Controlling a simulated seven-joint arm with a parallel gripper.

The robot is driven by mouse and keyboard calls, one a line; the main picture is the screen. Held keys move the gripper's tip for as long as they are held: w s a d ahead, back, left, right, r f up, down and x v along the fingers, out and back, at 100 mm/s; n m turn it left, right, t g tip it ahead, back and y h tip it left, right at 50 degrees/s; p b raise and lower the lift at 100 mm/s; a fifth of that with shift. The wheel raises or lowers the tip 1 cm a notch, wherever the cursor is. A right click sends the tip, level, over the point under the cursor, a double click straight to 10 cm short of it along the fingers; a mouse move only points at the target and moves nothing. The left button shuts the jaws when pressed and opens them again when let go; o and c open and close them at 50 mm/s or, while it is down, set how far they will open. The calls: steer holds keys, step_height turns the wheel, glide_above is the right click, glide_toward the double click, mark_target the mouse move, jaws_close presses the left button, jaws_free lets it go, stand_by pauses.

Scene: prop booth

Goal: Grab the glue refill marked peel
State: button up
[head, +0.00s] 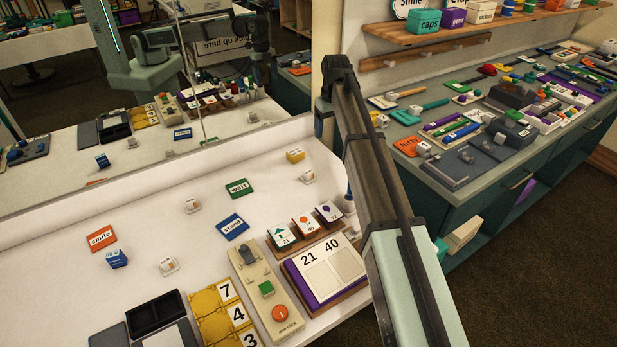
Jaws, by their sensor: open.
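I cannot read "peel" on anything, so I cannot tell which item is the glue refill. Small items with unreadable labels stand on the white table (140,215): a blue box (117,259) by the orange "smile" card (102,238), a yellow box (295,155) near the mirror, and pale small pieces at the left front (168,266), the middle (192,205) and the back right (308,176). My arm crosses the right of the picture, and my gripper does not show. Anything behind the arm is hidden.
Green "wait" (238,188) and blue "stand" (232,227) cards lie mid-table. A button panel (250,265), yellow number flip frame (210,308), card stand (296,247) and black tray (155,312) fill the front. A mirror (130,150) backs the table; a crowded side counter (440,205) is right.

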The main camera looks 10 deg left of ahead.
steer(key=n+g, duration=0.1)
steer(key=n, duration=0.1)
glide_above(308, 175)
steer(key=w, duration=0.2)
steer(key=f, duration=0.2)
steer(key=shift+h, duration=0.3)
steer(key=f, duration=1.3)
steer(key=shift+a+f, duration=0.3)
steer(key=c, duration=1.1)
